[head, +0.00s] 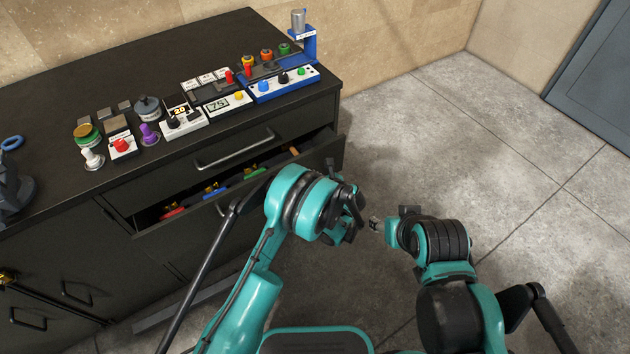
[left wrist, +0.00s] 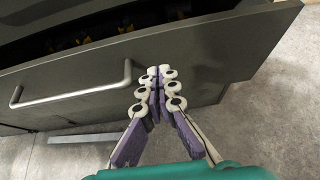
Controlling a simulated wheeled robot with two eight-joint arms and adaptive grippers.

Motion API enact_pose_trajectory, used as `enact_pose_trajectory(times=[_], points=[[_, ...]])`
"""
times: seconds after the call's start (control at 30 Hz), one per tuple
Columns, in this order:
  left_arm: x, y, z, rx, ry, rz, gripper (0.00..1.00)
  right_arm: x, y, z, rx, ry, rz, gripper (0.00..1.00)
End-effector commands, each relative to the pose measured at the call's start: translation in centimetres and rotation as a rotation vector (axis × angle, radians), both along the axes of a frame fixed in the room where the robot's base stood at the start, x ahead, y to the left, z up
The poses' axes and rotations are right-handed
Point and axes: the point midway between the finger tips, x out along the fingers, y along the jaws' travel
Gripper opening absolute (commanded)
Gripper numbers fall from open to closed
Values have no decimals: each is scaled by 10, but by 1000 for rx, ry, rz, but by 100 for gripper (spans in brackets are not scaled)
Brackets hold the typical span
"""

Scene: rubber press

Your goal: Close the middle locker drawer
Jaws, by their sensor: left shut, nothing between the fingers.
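The middle locker drawer (head: 172,235) is black and stands pulled out below a shut top drawer. Tools with red, blue, green and yellow parts lie inside it. My left arm covers part of its front in the head view. In the left wrist view, the drawer front (left wrist: 215,65) spans the picture, with its metal bar handle (left wrist: 70,95) to the left of the fingers. My left gripper (left wrist: 160,72) is shut and empty, its tips at the drawer front right of the handle; contact is unclear. My right gripper (head: 377,224) is to the right, clear of the cabinet; its finger opening is unclear.
The shut top drawer has a bar handle (head: 235,150). The black cabinet top (head: 170,60) carries buttons, switches, small control boxes and a blue stand (head: 310,45). Lower cabinet doors (head: 60,300) are at the left. The grey tiled floor (head: 450,130) at the right is clear.

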Motion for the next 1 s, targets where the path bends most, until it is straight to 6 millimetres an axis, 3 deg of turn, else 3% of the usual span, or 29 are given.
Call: enact_pose_trajectory(times=[0.1,0.3,0.87,1.0], points=[[19,12,-16,0,1,2,0,0,0,-12,0,0,0,51],[43,27,-15,0,1,2,0,0,0,-22,0,0,0,51],[55,34,-12,0,1,1,0,0,0,-24,0,0,0,51],[75,47,-13,0,1,4,0,0,0,-24,0,0,0,51]])
